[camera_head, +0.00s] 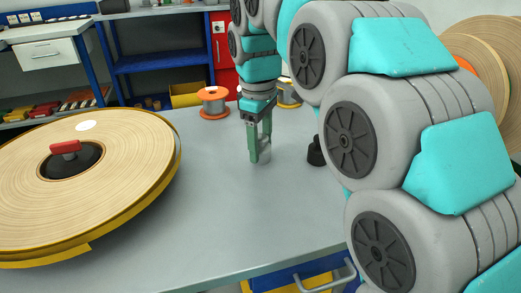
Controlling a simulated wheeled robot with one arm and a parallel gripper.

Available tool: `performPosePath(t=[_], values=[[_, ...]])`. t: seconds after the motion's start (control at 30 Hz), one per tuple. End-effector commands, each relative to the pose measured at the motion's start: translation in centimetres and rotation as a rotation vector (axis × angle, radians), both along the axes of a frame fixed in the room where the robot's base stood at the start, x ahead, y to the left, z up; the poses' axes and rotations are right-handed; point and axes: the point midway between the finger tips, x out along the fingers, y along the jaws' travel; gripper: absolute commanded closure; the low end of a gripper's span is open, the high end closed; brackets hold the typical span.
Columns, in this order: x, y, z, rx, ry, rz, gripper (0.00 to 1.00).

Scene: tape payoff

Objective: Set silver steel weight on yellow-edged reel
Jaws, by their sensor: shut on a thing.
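The yellow-edged reel (110,160) is a large flat roll of pale tape at the left of the table. It has a dark hub with a red handle (65,147) at its middle, and a small white round patch on its top. My gripper (260,155) points down at the middle of the table, to the right of the reel and apart from it. It is shut on the silver steel weight (265,155), a small grey piece mostly hidden by the fingers. I cannot tell whether the weight touches the table.
A black weight (315,153) stands just right of my gripper, partly hidden by my arm. An orange-edged spool (213,103) stands at the table's back edge, with another spool (287,97) behind my gripper. The grey table (215,205) is clear between reel and gripper.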

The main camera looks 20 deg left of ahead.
Motion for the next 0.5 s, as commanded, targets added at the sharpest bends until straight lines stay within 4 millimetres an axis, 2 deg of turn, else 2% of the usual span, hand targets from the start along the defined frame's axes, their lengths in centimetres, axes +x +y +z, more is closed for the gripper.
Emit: performPosePath(t=[0.07, 0.3, 0.5], values=[[0.0, 0.0, 0.0, 0.0, 0.0, 0.0, 0.71], [0.0, 0.0, 0.01, 0.0, 0.0, 0.0, 0.98], [0.0, 0.0, 0.01, 0.0, 0.0, 0.0, 1.0]])
